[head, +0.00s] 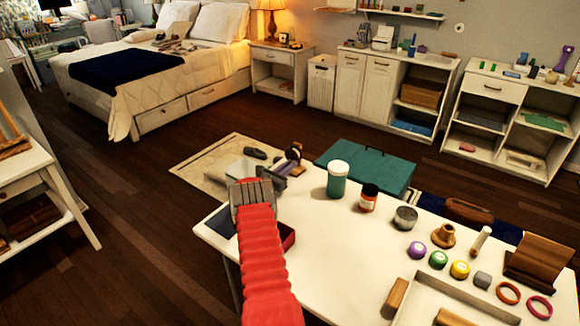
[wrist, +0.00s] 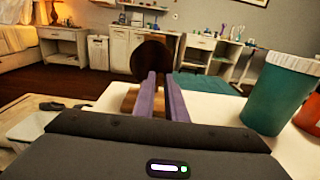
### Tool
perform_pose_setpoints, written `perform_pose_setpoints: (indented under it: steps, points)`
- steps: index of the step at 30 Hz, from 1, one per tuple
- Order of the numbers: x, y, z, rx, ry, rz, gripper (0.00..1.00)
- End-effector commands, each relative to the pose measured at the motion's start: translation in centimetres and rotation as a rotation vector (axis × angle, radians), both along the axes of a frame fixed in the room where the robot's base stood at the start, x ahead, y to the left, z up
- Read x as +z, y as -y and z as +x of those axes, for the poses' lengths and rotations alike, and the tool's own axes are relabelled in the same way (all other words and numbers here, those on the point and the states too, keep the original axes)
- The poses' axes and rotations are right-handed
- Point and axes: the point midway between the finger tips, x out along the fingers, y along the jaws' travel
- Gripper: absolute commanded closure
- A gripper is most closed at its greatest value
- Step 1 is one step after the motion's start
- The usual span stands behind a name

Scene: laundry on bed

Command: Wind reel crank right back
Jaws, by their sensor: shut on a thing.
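In the wrist view the disc (wrist: 152,58) stands upright just beyond my fingertips, with part of the wooden base (wrist: 129,98) showing low beside the fingers. My gripper (head: 286,163) reaches over the table corner, and its two purple fingers (wrist: 164,78) are close together at the disc. They are shut on a part of the reel. The crank handle is hidden at the fingertips, so its angle cannot be told.
On the white table (head: 330,235), a teal jar (head: 338,179) stands close right of the reel, then an orange-labelled bottle (head: 368,198) and a grey tin (head: 405,217). Several small pots and rings lie further right. A teal case (head: 366,168) is behind the table.

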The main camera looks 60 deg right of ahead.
Motion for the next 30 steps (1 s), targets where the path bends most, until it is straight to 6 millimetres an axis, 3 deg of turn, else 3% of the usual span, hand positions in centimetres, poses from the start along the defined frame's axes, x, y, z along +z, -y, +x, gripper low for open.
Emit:
perform_pose_setpoints:
  steps: [15, 30]
  points:
    - [-0.61, 0.11, 0.88, -0.001, 0.443, -0.069, 1.00]
    - [-0.71, 0.17, 1.11, -0.002, 0.584, -0.092, 1.00]
